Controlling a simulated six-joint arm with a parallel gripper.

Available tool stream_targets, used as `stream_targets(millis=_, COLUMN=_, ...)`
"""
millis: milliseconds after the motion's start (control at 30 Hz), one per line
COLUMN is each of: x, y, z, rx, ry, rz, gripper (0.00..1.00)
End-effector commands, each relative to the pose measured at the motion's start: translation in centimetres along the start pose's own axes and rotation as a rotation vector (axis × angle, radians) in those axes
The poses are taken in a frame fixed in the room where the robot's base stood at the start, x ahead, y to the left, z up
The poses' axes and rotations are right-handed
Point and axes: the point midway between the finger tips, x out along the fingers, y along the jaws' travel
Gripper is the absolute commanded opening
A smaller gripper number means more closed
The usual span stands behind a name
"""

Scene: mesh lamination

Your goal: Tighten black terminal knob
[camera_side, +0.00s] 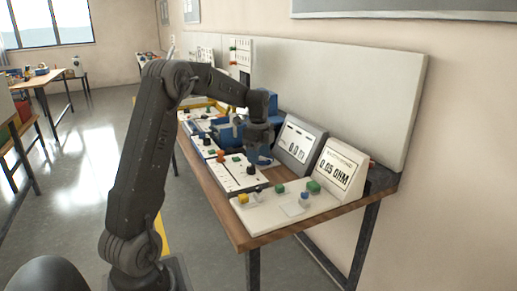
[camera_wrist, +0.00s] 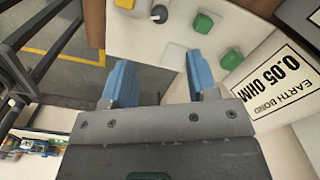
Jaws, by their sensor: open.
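My gripper (camera_side: 262,155) hangs over the bench in the side view, next to the grey meter and above the white panels. Its two blue fingers stand apart with nothing between them in the wrist view (camera_wrist: 160,82). A small dark knob (camera_side: 250,170) sits on a white panel just below and left of the gripper in the side view. In the wrist view a small dark round part (camera_wrist: 159,13) lies on the white panel beyond the fingertips, apart from them. I cannot tell which dark part is the black terminal knob.
The front white panel (camera_side: 270,212) carries yellow, green and blue parts. Green buttons (camera_wrist: 203,23) also show in the wrist view. The display reading 0.05 OHM (camera_side: 340,170) stands at the right, beside a grey meter (camera_side: 300,145). A back board (camera_side: 370,95) rises behind the bench.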

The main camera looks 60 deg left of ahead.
Motion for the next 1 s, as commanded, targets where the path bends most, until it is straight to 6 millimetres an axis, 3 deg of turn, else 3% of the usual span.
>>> stream_targets(millis=200, x=-2.0, y=0.0, z=0.0, rx=0.000, ry=0.000, rz=0.000, gripper=0.53)
stream_targets(millis=733, x=-2.4, y=0.2, z=-0.4, rx=-0.007, ry=-0.001, rz=-0.005, gripper=0.53)
stream_targets(millis=867, x=-4.2, y=1.9, z=-3.0, rx=-0.074, ry=-0.003, rz=-0.041, gripper=0.53)
stream_targets(millis=1000, x=-7.2, y=6.1, z=-7.8, rx=-0.227, ry=0.013, rz=-0.119, gripper=0.53)
